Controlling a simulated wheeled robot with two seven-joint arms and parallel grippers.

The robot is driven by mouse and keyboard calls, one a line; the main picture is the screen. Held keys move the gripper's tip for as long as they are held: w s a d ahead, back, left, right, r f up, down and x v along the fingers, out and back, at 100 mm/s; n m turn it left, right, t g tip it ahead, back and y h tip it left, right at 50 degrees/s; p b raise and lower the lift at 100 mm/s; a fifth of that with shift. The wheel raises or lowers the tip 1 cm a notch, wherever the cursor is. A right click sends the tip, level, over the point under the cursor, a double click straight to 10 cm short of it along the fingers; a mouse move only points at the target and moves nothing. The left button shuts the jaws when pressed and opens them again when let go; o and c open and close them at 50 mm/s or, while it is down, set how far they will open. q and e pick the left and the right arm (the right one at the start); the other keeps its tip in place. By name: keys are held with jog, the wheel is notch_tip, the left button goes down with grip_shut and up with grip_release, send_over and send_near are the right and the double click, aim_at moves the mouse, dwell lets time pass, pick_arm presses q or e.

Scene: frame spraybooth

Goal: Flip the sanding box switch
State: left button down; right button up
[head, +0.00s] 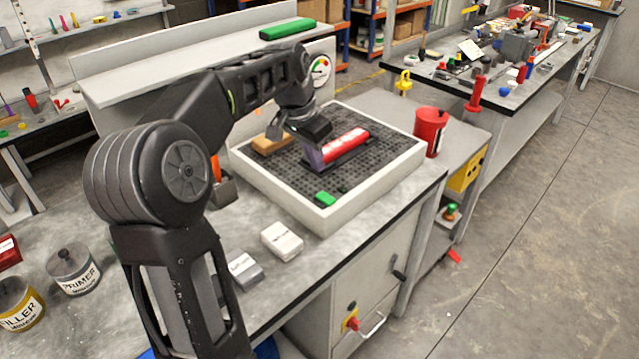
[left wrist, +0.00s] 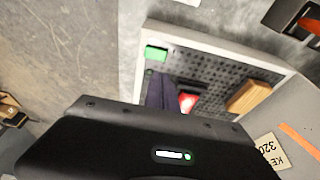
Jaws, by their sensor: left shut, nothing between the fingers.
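The sanding box (head: 300,221) is a pale-rimmed tray with a black perforated top, set on the bench; it also shows in the left wrist view (left wrist: 215,44). A small green piece (head: 325,199), possibly its switch, sits at the near corner of the grid and also shows in the left wrist view (left wrist: 156,53). A red-and-yellow knob (head: 351,322) is on the cabinet front below. My left gripper (head: 313,160) is shut and empty, pointing down over the grid beside a red block (head: 345,145), beyond the green piece. My right gripper is not in view.
A tan block (head: 271,145) lies on the grid's far left. A red cup (head: 431,132) stands right of the box. A white block (head: 282,240) and a grey block (head: 243,269) lie in front. A green block (head: 287,28) is on the shelf behind. Cans stand at left.

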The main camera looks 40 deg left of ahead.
aim_at(322, 194)
pick_arm(q)
jog(key=x, duration=0.4)
jog(key=s+p+x, duration=0.1)
jog(key=x, duration=0.2)
jog(key=shift+w+f, duration=0.1)
jog(key=shift+f, duration=0.6)
jog(key=shift+a+f, duration=0.1)
jog(key=shift+f, duration=0.05)
